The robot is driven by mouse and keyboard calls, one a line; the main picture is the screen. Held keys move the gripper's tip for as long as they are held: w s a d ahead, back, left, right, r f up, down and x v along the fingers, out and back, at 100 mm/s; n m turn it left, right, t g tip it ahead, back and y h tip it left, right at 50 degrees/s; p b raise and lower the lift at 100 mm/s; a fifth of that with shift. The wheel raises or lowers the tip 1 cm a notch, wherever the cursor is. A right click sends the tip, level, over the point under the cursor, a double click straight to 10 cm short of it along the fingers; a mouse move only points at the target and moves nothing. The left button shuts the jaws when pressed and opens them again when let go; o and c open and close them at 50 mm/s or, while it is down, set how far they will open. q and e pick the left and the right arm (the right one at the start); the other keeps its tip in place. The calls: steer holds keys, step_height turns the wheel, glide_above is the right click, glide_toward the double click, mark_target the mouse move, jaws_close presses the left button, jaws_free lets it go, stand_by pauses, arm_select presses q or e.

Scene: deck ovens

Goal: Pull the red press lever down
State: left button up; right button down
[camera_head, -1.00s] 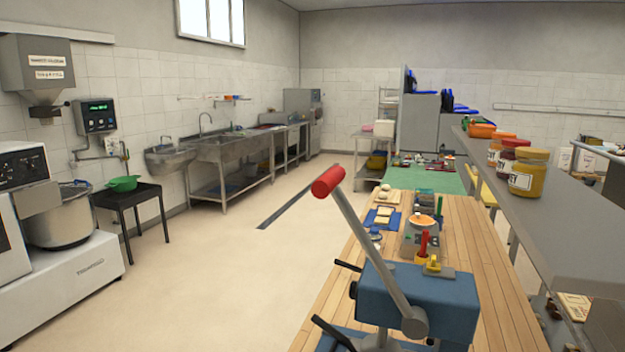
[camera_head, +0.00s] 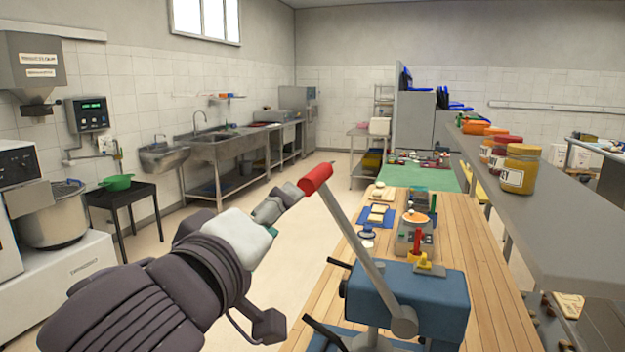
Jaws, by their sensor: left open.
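The red press lever (camera_head: 315,179) is a grey bar with a red cylindrical grip at its top. It rises from the blue press (camera_head: 430,297) on the wooden counter and leans up to the left. My left gripper (camera_head: 285,196) comes in from the lower left, with its fingertips right beside the left end of the red grip. The gripper is open. Whether the fingers touch the grip or pass around it cannot be told. My right gripper is not in view.
The wooden counter (camera_head: 478,255) holds a scale (camera_head: 415,238) and small items behind the press. A grey shelf (camera_head: 545,215) with jars (camera_head: 519,169) runs along the right. Open floor lies left of the counter. A black stool with a green bowl (camera_head: 117,182) stands at the left.

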mark_target(310, 174)
arm_select(q)
steer(key=p+x, duration=0.1)
steer(key=x, duration=0.3)
steer(key=p+x, duration=0.2)
steer(key=x, duration=0.2)
steer(key=r+p+x, duration=0.1)
steer(key=x, duration=0.3)
steer(key=shift+w, duration=0.15)
steer(key=shift+w+d+f+p, duration=0.1)
steer(key=shift+w+d+p, duration=0.2)
steer(key=shift+w, duration=0.2)
steer(key=shift+a, duration=0.1)
jaws_close()
